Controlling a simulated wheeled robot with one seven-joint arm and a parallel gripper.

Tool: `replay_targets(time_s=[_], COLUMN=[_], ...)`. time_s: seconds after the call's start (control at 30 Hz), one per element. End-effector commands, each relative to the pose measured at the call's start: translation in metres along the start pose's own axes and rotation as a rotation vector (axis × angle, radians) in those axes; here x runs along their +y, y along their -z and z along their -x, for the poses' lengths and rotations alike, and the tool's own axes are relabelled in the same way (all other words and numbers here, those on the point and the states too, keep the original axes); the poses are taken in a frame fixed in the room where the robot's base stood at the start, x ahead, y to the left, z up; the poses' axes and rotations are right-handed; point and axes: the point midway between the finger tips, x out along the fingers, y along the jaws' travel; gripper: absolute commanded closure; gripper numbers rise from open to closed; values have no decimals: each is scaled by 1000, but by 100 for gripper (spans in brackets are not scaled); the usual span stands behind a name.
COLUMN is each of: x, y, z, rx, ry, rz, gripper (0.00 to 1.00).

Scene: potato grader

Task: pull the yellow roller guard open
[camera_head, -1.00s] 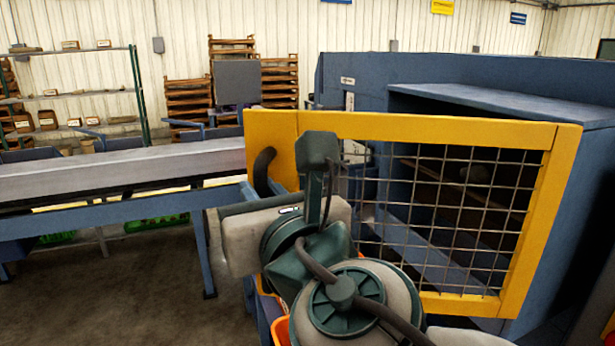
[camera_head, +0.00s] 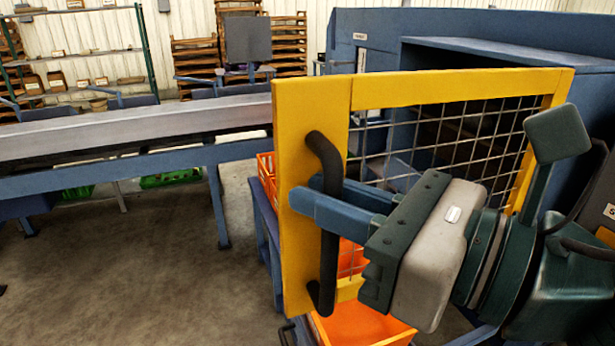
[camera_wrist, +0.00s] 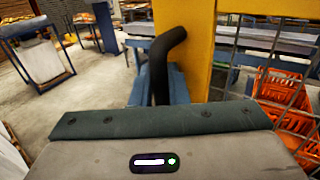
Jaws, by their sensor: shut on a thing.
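The yellow roller guard (camera_head: 298,104) is a yellow frame with wire mesh, swung out from the blue machine in the head view. Its black handle (camera_head: 329,262) is a bent vertical bar on the frame's left side. My gripper (camera_head: 332,203) is shut on the handle, with its blue fingers to either side of the bar, coming from the right. In the wrist view the handle (camera_wrist: 157,65) rises beyond the gripper body beside the yellow frame (camera_wrist: 188,50). The fingertips are mostly hidden there.
The blue machine housing (camera_head: 480,45) stands open behind the guard. Orange crates (camera_head: 358,322) sit below and behind the guard. A conveyor (camera_head: 120,128) runs along the left. The floor (camera_head: 130,270) at front left is clear.

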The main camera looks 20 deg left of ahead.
Motion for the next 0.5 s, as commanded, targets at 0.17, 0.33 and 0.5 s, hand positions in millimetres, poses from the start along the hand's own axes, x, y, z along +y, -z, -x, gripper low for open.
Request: replay_targets(time_s=[0.17, 0.33, 0.5], x=[4, 5, 5], y=[-1, 0, 0], z=[12, 17, 18], rx=[-1, 0, 0], ry=[-57, -82, -87], rz=[1, 1, 1], gripper=[100, 100, 100])
